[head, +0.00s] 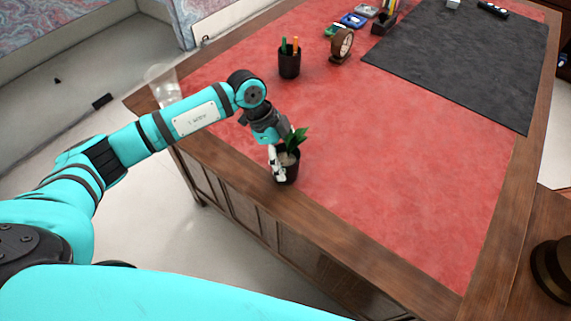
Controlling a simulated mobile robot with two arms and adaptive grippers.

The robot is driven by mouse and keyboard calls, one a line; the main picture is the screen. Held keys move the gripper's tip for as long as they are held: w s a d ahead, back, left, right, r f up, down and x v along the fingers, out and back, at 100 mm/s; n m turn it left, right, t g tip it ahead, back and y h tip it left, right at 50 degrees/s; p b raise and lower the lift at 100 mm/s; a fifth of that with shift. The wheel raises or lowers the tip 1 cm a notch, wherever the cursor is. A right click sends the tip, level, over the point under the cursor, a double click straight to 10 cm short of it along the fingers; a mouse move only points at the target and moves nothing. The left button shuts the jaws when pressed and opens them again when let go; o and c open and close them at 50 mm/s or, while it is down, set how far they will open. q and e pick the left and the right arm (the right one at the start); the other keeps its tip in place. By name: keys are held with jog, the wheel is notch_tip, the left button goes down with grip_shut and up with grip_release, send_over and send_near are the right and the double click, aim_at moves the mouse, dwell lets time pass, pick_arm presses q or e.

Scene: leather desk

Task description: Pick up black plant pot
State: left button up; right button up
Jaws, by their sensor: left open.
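The black plant pot (292,173) holds a small green plant (297,138) and stands upright near the front left edge of the desk. My left gripper (279,165) reaches down to the pot from above and left. Its jaws are open, and a pale finger shows against the pot's left side. The other finger is hidden, and I cannot tell whether the fingers touch the pot. My right gripper is not in the view.
The wooden desk (245,188) has a red leather top with a black mat (465,60). A pen cup (289,62) and a small round clock (342,44) stand behind the pot. The red area right of the pot is clear.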

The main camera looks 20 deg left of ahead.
pick_arm(q)
jog(key=shift+c, duration=0.3)
jog(key=c, duration=1.6)
jog(key=shift+c, duration=0.6)
jog(key=shift+r, duration=0.1)
